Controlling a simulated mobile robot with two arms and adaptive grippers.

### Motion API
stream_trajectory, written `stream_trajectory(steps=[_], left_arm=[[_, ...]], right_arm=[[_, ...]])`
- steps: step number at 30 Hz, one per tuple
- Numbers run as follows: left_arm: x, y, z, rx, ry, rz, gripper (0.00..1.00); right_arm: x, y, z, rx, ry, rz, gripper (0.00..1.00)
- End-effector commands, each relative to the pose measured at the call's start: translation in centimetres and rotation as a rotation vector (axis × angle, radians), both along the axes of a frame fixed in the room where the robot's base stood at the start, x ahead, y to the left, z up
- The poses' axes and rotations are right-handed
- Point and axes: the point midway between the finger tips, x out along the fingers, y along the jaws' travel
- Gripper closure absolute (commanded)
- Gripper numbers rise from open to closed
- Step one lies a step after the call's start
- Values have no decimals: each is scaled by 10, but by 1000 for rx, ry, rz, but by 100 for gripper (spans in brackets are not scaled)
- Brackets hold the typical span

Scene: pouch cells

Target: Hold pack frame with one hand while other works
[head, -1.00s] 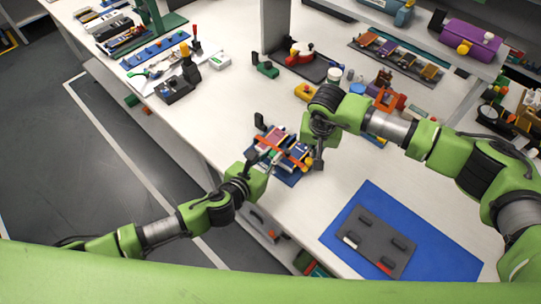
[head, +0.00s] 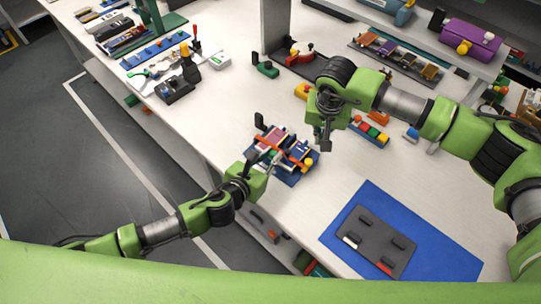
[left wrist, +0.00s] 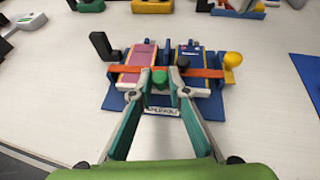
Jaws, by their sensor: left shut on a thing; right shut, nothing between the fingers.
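The pack frame (head: 291,176) is a blue base on the white bench, with pouch cells and an orange strap (left wrist: 203,73) across it. In the left wrist view its blue base (left wrist: 208,107) shows, with a pink-topped cell (left wrist: 139,54) at left and a dark blue one (left wrist: 190,51) at right. A yellow knob (left wrist: 232,58) stands at its right end. My left gripper (head: 258,166) is shut on the frame at its near side; in the left wrist view the fingertips (left wrist: 161,78) meet at a green part. My right gripper (head: 326,145) is shut and empty, above and right of the frame.
A blue mat (head: 447,256) with a dark grey tray (head: 372,240) lies at the front right. Tools and a black box (head: 175,90) are at the back left. The bench between frame and mat is clear.

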Motion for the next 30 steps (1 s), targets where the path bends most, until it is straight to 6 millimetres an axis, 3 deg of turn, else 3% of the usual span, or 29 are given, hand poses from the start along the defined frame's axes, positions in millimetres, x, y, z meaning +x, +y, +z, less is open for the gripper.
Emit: stream_trajectory(steps=[11,12,14,24,30], left_arm=[[0,0,-1,0,1,0,100],[0,0,-1,0,1,0,76],[0,0,-1,0,1,0,64],[-2,1,0,0,0,0,64],[-22,10,9,0,1,-1,64]], right_arm=[[0,0,2,1,0,0,100],[0,0,2,1,0,0,100],[0,0,2,1,0,0,100],[0,0,1,1,0,0,100],[0,0,1,1,0,0,100]])
